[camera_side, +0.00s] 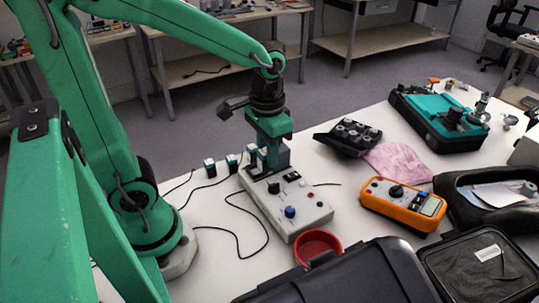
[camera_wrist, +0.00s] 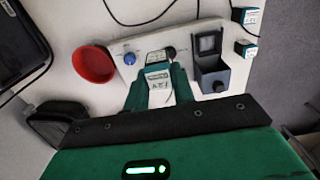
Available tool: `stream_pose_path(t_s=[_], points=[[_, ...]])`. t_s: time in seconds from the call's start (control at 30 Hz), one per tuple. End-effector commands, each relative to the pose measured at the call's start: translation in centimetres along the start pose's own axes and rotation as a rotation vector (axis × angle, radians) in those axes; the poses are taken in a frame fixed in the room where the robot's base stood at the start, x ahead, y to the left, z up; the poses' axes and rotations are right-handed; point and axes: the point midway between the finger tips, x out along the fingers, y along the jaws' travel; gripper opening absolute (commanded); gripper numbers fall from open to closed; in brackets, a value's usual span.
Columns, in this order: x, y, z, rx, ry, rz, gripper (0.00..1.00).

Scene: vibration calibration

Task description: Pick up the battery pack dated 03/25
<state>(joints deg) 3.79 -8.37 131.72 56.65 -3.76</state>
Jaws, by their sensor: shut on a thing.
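My gripper (camera_side: 268,148) points down over the far end of the white control box (camera_side: 292,222) in the side view. In the wrist view my gripper (camera_wrist: 159,80) is shut on a battery pack (camera_wrist: 158,76) with a white label and a teal band. The label is too small to read its date surely. The held pack appears over the box; whether it touches is unclear. Two other small white-and-teal packs (camera_wrist: 245,15) (camera_wrist: 246,48) sit beside the box, also in the side view (camera_side: 209,168) (camera_side: 232,162).
A grey-blue open socket (camera_wrist: 211,72) stands on the box near my gripper. A red bowl (camera_side: 317,245) and an orange multimeter (camera_side: 402,203) lie nearby. A dark case (camera_side: 345,277) fills the front. Black cables cross the table left of the box.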

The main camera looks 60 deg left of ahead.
Motion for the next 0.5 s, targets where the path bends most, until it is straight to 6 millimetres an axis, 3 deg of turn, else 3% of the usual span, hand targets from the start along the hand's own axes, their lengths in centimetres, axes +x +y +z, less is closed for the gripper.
stream_pose_path(t_s=[0.2,0.5], points=[[-0.8,1.3,0.4,0.001,0.001,0.0,0.01],[-1.0,1.6,0.5,0.0,0.001,0.0,0.01]])
